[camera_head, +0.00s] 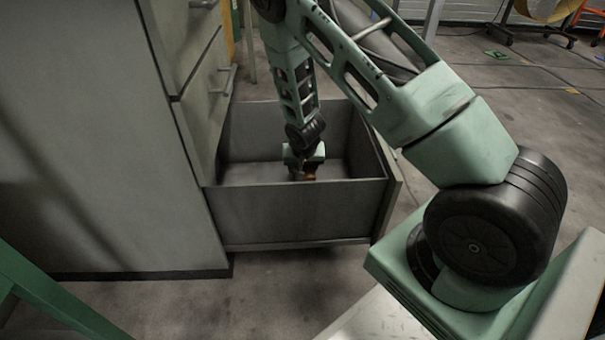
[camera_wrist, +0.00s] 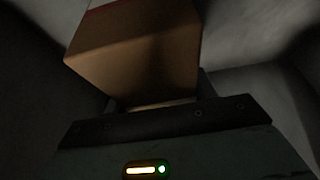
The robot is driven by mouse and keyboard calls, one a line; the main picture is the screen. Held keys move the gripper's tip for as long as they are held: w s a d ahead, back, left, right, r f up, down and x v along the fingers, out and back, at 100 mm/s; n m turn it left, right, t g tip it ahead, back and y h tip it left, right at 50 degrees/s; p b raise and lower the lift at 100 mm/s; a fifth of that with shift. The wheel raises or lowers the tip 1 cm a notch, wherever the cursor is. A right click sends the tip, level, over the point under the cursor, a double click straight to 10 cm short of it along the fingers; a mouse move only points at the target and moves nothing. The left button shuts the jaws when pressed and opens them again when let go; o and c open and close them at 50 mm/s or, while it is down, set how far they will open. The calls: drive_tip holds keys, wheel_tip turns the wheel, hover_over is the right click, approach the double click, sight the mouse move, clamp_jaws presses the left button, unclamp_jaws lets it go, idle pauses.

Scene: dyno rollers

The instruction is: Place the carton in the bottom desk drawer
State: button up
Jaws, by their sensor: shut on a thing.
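The bottom desk drawer (camera_head: 300,212) is pulled out from the grey desk (camera_head: 95,130). My gripper (camera_head: 303,176) is down inside the open drawer, between its walls. It is shut on the carton (camera_wrist: 140,50), a brown cardboard box that fills the top middle of the wrist view. The drawer's front side wall hides the lower part, so I cannot tell whether the carton touches the drawer floor.
Upper drawers with handles (camera_head: 224,80) are closed above the open one. Concrete floor (camera_head: 280,290) lies around the desk. Wheeled equipment (camera_head: 545,12) stands far back right.

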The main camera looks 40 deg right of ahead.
drive_tip(key=shift+f, duration=0.3)
drive_tip(key=shift+f, duration=0.15)
drive_tip(key=o, duration=1.1)
drive_tip(key=shift+o, duration=0.2)
